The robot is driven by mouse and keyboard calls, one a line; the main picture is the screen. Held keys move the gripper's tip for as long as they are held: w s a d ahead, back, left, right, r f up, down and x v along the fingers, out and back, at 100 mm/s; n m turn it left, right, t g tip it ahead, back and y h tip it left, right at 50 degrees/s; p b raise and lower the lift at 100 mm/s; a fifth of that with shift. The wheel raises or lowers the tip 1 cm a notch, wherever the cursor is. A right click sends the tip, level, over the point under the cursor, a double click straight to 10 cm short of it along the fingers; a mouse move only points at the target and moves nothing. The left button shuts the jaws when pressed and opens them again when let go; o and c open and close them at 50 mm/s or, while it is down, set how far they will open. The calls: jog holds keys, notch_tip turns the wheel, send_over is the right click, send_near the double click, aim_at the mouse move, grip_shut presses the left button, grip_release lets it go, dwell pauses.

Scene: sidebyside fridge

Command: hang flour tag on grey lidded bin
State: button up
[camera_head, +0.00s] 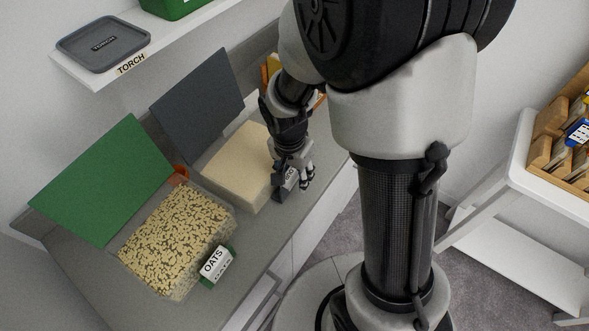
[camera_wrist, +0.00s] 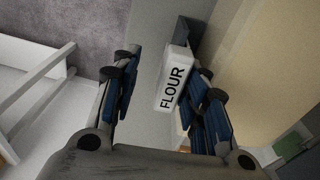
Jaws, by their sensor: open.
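The flour tag (camera_wrist: 175,82) is a white plate lettered FLOUR with a dark grey clip part. In the wrist view it lies between my open fingers, closer to the right finger. In the head view the tag (camera_head: 289,179) is at the front right side of the grey lidded bin, partly covered by my fingers. The bin has a raised dark grey lid (camera_head: 199,105) and pale flour-like contents (camera_head: 238,168). My gripper (camera_head: 297,177) is at the bin's front side; it also shows in the wrist view (camera_wrist: 166,72). I cannot tell how the clip meets the rim.
A green-lidded bin (camera_head: 112,180) of oats with a hung OATS tag (camera_head: 217,265) stands to the left on the grey counter (camera_head: 70,275). An orange container (camera_head: 270,68) is behind my arm. A shelf with a TORCH box (camera_head: 103,45) is above. A white table (camera_head: 515,165) is at right.

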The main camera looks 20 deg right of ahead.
notch_tip(320, 180, up, 12)
jog(key=a, duration=0.1)
jog(key=shift+s, duration=0.25)
dwell(0.4)
jog(key=s+r+n+t, duration=0.2)
jog(key=s+r+n, duration=0.2)
jog(key=s, duration=0.3)
jog(key=s+d+r+n+t, duration=0.1)
jog(key=s+r+n+t, duration=0.1)
jog(key=s+r+n, duration=0.3)
jog(key=shift+s+r+n+y, duration=0.3)
jog(key=shift+s+n+y, duration=0.1)
jog(key=shift+s, duration=0.85)
jog(key=shift+c, duration=0.3)
